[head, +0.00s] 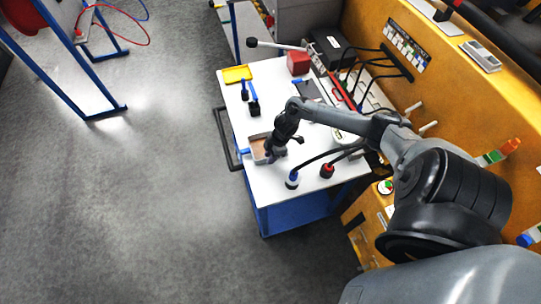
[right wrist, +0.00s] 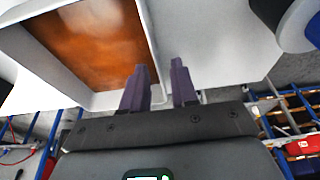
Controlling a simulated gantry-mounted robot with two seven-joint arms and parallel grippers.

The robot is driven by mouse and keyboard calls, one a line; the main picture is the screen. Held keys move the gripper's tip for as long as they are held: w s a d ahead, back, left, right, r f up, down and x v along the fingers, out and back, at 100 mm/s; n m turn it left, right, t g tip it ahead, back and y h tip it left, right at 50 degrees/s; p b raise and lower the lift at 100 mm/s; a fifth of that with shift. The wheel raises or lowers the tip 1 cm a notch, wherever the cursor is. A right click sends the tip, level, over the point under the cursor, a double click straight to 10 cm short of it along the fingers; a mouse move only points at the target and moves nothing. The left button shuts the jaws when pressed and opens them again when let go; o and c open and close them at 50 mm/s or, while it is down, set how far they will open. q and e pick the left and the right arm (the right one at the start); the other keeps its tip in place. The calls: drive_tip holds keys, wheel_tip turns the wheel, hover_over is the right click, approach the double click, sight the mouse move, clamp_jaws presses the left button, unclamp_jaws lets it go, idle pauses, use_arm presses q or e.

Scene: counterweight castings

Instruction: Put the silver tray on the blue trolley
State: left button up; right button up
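The silver tray (head: 257,149) is a small shallow tray with a brown inside, at the left edge of the white top of the blue trolley (head: 290,212). I cannot tell whether it touches the top. In the right wrist view the tray (right wrist: 149,40) fills the upper left. My right gripper (head: 273,155) is at the tray's right side in the head view. In the right wrist view its two dark fingers (right wrist: 158,85) are apart, one over the tray's inside and one outside its wall, with a visible gap. My left gripper is not in view.
On the trolley top are a yellow tray (head: 237,74), blue-and-black tools (head: 253,107), a red block (head: 298,62), and blue (head: 292,181) and red (head: 327,171) knobbed items. A yellow panel (head: 440,75) stands at right.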

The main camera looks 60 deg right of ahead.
drive_tip(key=v, duration=1.1)
drive_tip(key=a+f+t+h, duration=0.15)
drive_tip(key=a+t, duration=0.25)
drive_tip(key=a, duration=1.6)
drive_tip(key=s+a+r+m+g, duration=0.2)
drive_tip(key=s+a+r+m, duration=0.5)
drive_tip(key=s, duration=0.3)
drive_tip(key=shift+s+a+r+g+h+p, duration=0.3)
drive_tip(key=shift+a+r+g+h, duration=0.1)
drive_tip(key=shift+r, duration=0.3)
drive_tip(key=shift+w, duration=0.1)
